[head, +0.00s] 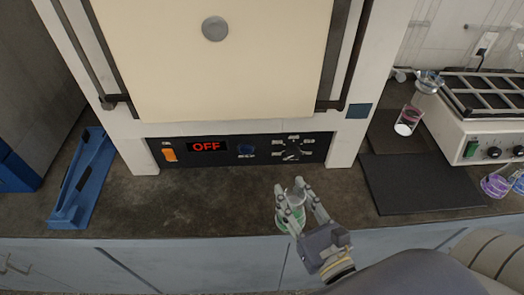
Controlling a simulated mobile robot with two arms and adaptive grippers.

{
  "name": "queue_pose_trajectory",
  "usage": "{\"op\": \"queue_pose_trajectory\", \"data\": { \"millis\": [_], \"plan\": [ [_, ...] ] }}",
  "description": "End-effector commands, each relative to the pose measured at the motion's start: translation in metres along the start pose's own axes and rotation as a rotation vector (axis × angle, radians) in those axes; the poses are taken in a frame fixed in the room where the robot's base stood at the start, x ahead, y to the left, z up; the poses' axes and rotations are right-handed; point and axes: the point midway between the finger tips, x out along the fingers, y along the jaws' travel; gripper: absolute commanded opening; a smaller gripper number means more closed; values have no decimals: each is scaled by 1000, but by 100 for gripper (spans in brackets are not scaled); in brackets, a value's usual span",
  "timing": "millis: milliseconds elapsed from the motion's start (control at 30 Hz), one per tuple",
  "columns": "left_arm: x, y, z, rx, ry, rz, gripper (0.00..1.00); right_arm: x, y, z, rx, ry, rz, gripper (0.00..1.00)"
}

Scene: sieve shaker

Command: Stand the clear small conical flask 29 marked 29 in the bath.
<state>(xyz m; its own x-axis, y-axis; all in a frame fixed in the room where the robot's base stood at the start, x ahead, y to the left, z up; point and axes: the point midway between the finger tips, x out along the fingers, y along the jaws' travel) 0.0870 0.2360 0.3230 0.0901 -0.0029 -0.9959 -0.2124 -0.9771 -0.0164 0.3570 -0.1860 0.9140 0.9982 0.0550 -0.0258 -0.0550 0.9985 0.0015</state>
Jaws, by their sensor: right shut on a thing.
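My right gripper (294,191) is near the front edge of the bench, in front of the oven's control panel. It is shut on a small clear glass flask (290,215) with a greenish lower part. The fingers cover much of the flask, and no number on it can be read. The flask looks upright; I cannot tell whether its base touches the bench. The white bath (455,142), with a black rack across its top, a green switch and knobs, stands at the right and is cut by the picture edge. My left gripper is not in view.
A large oven (220,60) reading OFF stands behind. A blue stand (82,178) lies at left. A black mat (415,183) is before the bath. A glass vessel with dark red and white parts (409,121) stands left of the bath; purple glassware (494,185) is at right.

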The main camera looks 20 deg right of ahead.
Motion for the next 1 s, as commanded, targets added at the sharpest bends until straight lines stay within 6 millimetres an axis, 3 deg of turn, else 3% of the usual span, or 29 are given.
{"op": "queue_pose_trajectory", "data": {
  "millis": [33, 400, 767, 1000],
  "plan": [
    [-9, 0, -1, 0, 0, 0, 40, 10, 0, 7, 2, -6, -1, 0],
    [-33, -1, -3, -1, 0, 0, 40, 76, 0, 7, 0, -5, 0, 0],
    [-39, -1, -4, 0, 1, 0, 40, 102, 0, 5, 1, -2, 0, 0],
    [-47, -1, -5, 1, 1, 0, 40, 130, 0, 6, 0, -3, 1, 0]
  ]
}}
